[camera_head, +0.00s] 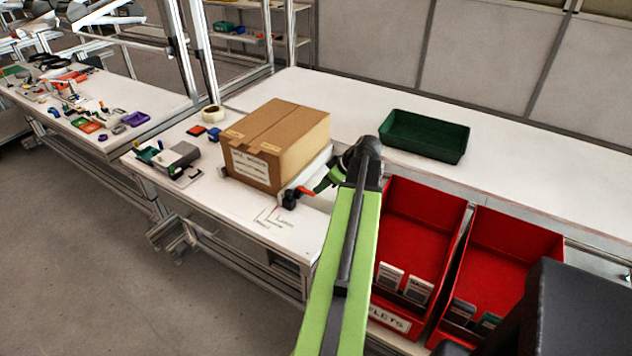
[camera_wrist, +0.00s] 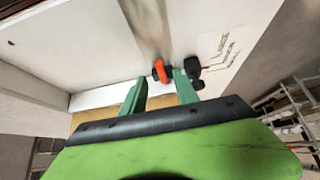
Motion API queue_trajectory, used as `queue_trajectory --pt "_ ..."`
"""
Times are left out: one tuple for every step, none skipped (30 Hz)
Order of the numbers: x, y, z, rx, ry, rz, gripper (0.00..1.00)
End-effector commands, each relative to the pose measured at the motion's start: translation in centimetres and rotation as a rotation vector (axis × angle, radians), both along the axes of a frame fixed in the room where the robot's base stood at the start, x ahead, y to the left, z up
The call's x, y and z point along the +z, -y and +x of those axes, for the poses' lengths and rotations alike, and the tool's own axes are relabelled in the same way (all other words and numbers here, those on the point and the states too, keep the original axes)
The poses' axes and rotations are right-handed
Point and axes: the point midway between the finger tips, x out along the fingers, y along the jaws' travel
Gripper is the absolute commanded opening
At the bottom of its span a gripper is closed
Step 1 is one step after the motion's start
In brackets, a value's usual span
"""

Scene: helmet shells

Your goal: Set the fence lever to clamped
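The fence lever (camera_head: 306,190) is a small orange-red handle beside a black knob (camera_head: 289,200), at the front end of the metal fence (camera_head: 311,172). In the wrist view the orange lever (camera_wrist: 159,70) shows with the black knob (camera_wrist: 192,67) just to its right. My gripper (camera_head: 322,185) reaches in from the right, close to the lever. In the wrist view my gripper (camera_wrist: 160,78) has its two green fingers apart, with the lever in the gap between the tips. Whether a finger touches it I cannot tell. The lever's clamp state is not clear.
A cardboard box (camera_head: 277,143) stands against the fence. Size markings (camera_head: 272,217) lie on the white table (camera_head: 225,195) in front. A green tray (camera_head: 424,136) is behind my arm. A grey device (camera_head: 180,157) sits left.

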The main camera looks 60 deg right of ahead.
Motion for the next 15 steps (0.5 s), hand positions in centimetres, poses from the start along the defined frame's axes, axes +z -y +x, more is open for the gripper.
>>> queue_trajectory --pt "2.6 -0.1 -0.9 -0.002 0.0 0.0 0.36" --pt "3.2 -0.1 -1.4 -0.003 0.0 0.0 0.36" --pt "4.2 -0.1 -2.1 -0.003 0.001 0.0 0.36" --pt "4.8 -0.1 -2.6 -0.003 0.001 0.0 0.36" --pt "5.5 -0.1 -3.0 -0.002 0.001 0.0 0.36" --pt "6.2 -0.1 -3.6 -0.002 0.001 0.0 0.36" --pt "6.8 -0.1 -4.1 -0.001 0.001 0.0 0.36" --pt "7.2 -0.1 -4.5 -0.001 0.001 0.0 0.36" --pt "7.8 -0.1 -4.9 -0.001 0.001 0.0 0.36" --pt "8.2 -0.1 -5.2 -0.001 0.001 0.0 0.36" --pt "8.5 -0.1 -5.5 -0.001 0.001 0.0 0.36" --pt "8.8 -0.1 -5.9 -0.001 0.001 -0.001 0.36" --pt "9.0 -0.1 -6.1 0.0 0.0 0.0 0.36" --pt "9.1 -0.1 -6.2 0.0 0.0 0.0 0.36" --pt "9.2 -0.1 -6.4 0.001 0.0 -0.001 0.36"
